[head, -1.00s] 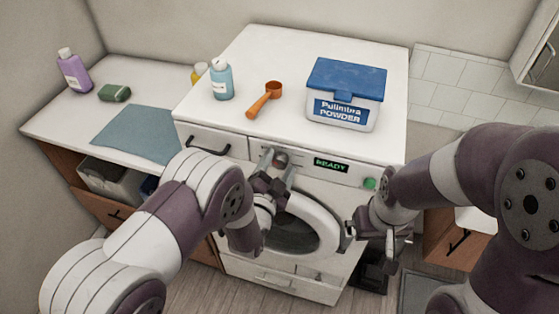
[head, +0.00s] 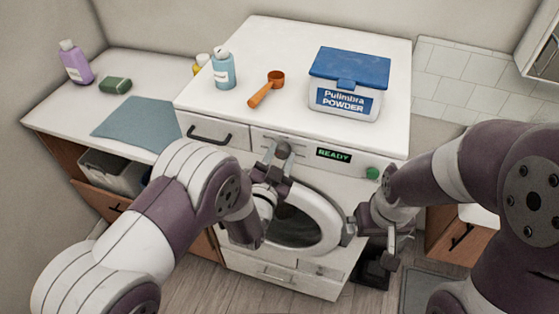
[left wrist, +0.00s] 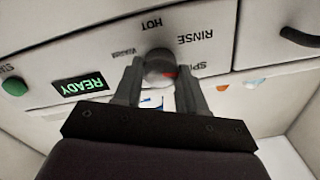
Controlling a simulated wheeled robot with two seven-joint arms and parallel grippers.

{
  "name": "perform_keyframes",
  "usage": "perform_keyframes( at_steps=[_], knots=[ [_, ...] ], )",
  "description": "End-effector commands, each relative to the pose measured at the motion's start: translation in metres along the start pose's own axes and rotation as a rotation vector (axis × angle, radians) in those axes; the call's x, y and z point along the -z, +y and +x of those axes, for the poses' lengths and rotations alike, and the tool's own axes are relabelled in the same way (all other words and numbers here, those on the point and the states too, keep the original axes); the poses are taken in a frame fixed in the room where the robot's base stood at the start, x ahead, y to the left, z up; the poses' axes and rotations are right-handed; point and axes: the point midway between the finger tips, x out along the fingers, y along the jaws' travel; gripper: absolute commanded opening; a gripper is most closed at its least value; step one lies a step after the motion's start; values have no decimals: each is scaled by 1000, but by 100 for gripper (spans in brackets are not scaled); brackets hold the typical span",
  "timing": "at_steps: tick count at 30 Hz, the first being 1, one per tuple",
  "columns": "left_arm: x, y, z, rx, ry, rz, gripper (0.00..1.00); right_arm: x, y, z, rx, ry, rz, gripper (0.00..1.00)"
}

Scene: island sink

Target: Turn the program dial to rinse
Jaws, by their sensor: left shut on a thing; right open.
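The round grey program dial (head: 283,148) is on the washing machine's front panel. It shows larger in the left wrist view (left wrist: 159,67), where the panel appears upside down. The dial's red mark lies on the side towards the partly hidden SPIN label (left wrist: 187,68). The RINSE label (left wrist: 195,37) and HOT label (left wrist: 151,23) are also printed around it. My left gripper (head: 278,160) is shut on the dial, one finger on each side (left wrist: 158,88). My right gripper (head: 370,235) is open and empty before the machine, right of the round door.
A green READY display (head: 333,154) and a green button (head: 373,173) are right of the dial. A drawer with a dark handle (head: 210,137) is left of it. A powder box (head: 345,90), orange scoop (head: 266,90) and blue bottle (head: 223,72) stand on top.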

Motion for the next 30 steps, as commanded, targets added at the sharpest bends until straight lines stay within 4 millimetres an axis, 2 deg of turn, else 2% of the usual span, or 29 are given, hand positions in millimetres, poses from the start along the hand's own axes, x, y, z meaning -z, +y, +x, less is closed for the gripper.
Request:
perform_keyframes(
  at_steps=[1, 18, 30],
  knots=[
    [-4, 1, 0, 1, 0, -40, 10, -1, 0, 7, 0, 0, 0, 100],
    [-4, 1, 0, 0, -2, -538, 10, -5, 0, 42, 0, 0, 0, 100],
    [-3, 0, 0, 0, -4, -713, 10, -6, 0, 54, 0, 0, 0, 100]
  ],
)
